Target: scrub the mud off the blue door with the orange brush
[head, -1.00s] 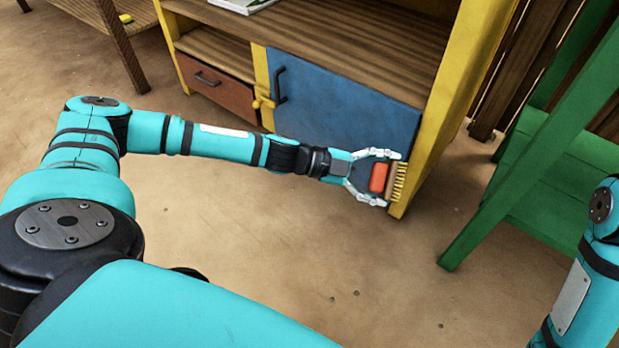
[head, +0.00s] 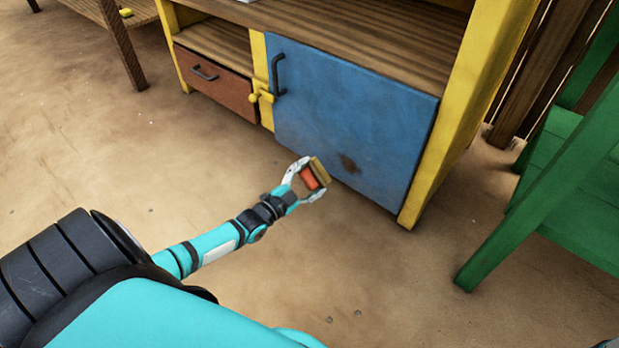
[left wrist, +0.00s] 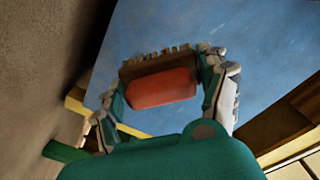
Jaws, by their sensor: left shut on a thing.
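The blue door (head: 350,105) is the shut front of a cabinet, with a dark handle (head: 279,75) at its left edge. A dark brown mud patch (head: 349,164) shows low on the door. My left gripper (head: 312,179) is shut on the orange brush (head: 309,179), just left of and below the mud patch. The brush's bristles point to the right, towards the door; I cannot tell if they touch it. In the left wrist view the brush (left wrist: 160,88) sits between the fingers with the blue door (left wrist: 260,50) behind it. My right gripper is out of view.
The cabinet has a yellow frame (head: 466,110), a yellow latch (head: 262,95) and a red-brown drawer (head: 215,83). A green chair-like piece (head: 540,185) stands at the right. The sandy floor in front is clear.

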